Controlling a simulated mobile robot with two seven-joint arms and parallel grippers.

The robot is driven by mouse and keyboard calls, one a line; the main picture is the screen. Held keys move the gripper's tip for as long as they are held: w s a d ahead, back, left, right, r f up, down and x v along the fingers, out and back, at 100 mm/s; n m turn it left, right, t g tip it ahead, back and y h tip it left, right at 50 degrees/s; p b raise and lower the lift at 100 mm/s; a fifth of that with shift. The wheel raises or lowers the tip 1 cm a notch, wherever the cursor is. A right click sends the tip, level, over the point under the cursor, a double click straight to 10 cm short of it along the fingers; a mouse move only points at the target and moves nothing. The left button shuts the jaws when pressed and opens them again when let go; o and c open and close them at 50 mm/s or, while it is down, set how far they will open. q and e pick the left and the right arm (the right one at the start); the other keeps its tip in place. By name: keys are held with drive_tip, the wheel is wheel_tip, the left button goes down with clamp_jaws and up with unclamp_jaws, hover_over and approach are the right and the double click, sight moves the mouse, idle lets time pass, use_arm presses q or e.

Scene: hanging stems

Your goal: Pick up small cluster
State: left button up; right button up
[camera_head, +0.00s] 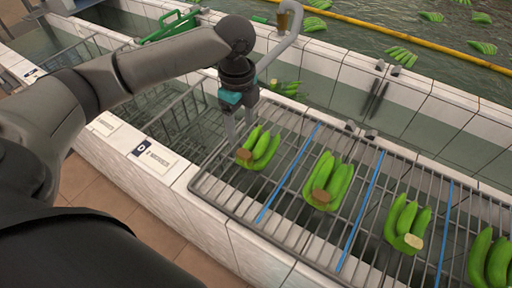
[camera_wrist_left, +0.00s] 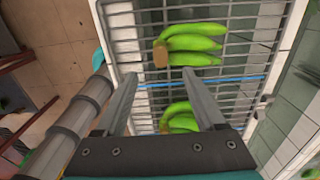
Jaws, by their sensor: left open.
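Several green banana clusters lie on the metal rack (camera_head: 289,197). The leftmost cluster (camera_head: 264,151) has a brown cut crown. A second cluster (camera_head: 331,184), a third (camera_head: 407,225) and a fourth (camera_head: 491,262) lie further right. My left gripper (camera_head: 241,136) is open and empty, with its fingers pointing down at the left side of the leftmost cluster. In the left wrist view the open fingers (camera_wrist_left: 160,80) point toward the rack; one cluster (camera_wrist_left: 190,44) is beyond the tips and another (camera_wrist_left: 180,117) shows between the fingers. My right gripper is not in view.
Blue strips (camera_head: 361,211) divide the rack between clusters. A white tiled wall (camera_head: 215,222) borders the rack. A curved grey pipe (camera_head: 287,42) stands behind my left gripper.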

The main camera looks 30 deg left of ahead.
sight(244, 153)
use_arm(q)
wheel_tip(244, 153, down, 3)
drive_tip(key=shift+f, duration=0.1)
drive_tip(key=shift+d+f, duration=0.1)
drive_tip(key=shift+f, duration=0.8)
wheel_tip(244, 153, down, 4)
drive_tip(key=shift+d+f, duration=0.1)
drive_tip(key=shift+f, duration=0.15)
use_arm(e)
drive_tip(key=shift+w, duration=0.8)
use_arm(q)
clamp_jaws()
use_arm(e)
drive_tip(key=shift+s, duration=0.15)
use_arm(q)
drive_tip(key=shift+w+r, duration=0.1)
